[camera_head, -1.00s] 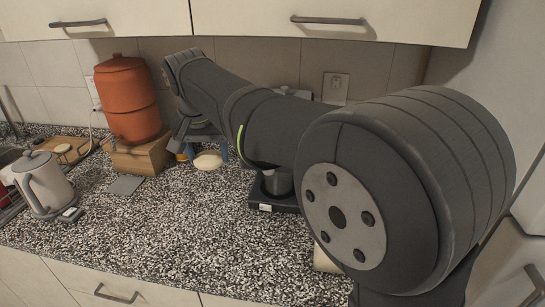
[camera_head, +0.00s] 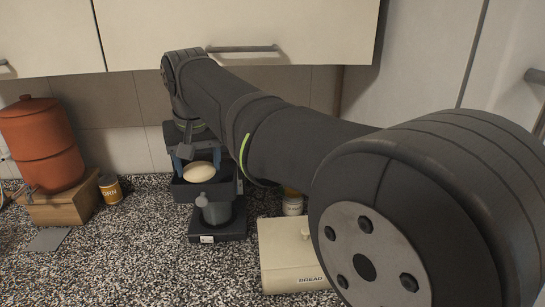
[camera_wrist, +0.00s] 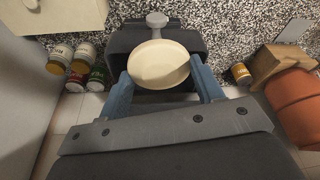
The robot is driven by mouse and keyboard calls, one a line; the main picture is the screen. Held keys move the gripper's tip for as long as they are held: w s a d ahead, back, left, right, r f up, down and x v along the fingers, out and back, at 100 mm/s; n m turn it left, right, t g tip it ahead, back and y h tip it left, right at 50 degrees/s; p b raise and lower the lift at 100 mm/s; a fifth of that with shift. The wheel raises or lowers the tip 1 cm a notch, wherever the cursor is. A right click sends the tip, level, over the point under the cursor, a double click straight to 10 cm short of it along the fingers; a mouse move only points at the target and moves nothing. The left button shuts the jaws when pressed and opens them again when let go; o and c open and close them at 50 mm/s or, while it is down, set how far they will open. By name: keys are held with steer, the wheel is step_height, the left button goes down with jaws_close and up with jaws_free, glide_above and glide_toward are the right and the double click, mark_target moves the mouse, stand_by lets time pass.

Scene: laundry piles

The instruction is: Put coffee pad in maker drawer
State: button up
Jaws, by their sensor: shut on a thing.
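The coffee pad is a round, cream disc (camera_head: 198,173), also seen in the wrist view (camera_wrist: 158,64). My gripper (camera_head: 199,167) has its blue fingers (camera_wrist: 163,82) shut on the pad's sides. The black coffee maker (camera_head: 217,231) stands by the back wall, its upper part largely hidden by my arm. Its drawer (camera_head: 186,193) is pulled out, with a grey knob (camera_wrist: 156,19) at the front. The pad is over the drawer opening; I cannot tell whether it touches the drawer.
A cream bread box (camera_head: 283,262) and a jar (camera_head: 292,203) stand right of the maker. A yellow can (camera_head: 110,189), a wooden block (camera_head: 62,207) and an orange pot (camera_head: 40,145) stand left. The counter in front of the maker is clear.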

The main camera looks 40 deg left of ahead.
mark_target(202, 161)
steer(key=w+a+f, duration=0.2)
steer(key=w+a, duration=0.1)
steer(key=shift+w+a+f, duration=0.15)
steer(key=shift+f, duration=0.05)
steer(key=shift+w+a+f, duration=0.95)
steer(key=shift+f, duration=0.1)
steer(key=shift+f, duration=0.1)
steer(key=shift+f, duration=0.5)
steer(key=o, duration=0.9)
steer(key=shift+o, duration=0.2)
steer(key=v, duration=1.3)
steer(key=shift+r, duration=0.2)
